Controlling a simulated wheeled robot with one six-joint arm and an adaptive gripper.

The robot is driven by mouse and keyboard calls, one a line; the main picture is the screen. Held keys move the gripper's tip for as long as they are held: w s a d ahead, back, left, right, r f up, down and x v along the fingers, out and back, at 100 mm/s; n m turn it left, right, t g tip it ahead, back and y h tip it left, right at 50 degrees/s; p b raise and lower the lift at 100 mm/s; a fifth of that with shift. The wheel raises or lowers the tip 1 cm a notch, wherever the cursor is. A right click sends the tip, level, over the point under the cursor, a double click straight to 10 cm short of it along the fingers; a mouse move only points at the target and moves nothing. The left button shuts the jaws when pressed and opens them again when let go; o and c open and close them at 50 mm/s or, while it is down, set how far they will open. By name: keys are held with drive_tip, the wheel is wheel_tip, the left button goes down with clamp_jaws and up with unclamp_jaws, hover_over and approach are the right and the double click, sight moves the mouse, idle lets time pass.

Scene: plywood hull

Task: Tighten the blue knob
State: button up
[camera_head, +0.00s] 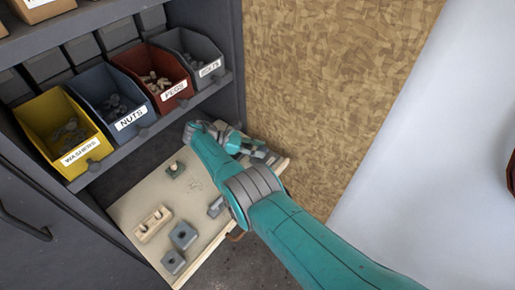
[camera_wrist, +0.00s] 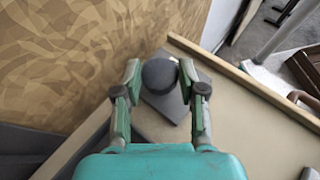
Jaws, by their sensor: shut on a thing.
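A dark, round knob (camera_wrist: 159,76) sits between my two fingers in the wrist view, on top of a flat grey block (camera_wrist: 172,104) near the tray's corner. It looks dark grey rather than clearly blue. My gripper (camera_wrist: 161,71) is shut on the knob, one finger on each side. In the head view my gripper (camera_head: 258,150) is over the far right end of the pale tray (camera_head: 197,203). My arm and fingers hide most of the knob there.
Yellow (camera_head: 70,163), blue (camera_head: 115,115), red (camera_head: 170,98) and grey (camera_head: 205,75) bins stand on the shelf behind. A patterned board wall (camera_head: 330,75) rises close beside my gripper.

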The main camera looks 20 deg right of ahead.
drive_tip(key=o, duration=1.1)
drive_tip(key=shift+o, duration=0.2)
drive_tip(key=shift+s+n+t, duration=0.2)
drive_tip(key=shift+n+t, duration=0.7)
drive_tip(key=shift+t, duration=0.2)
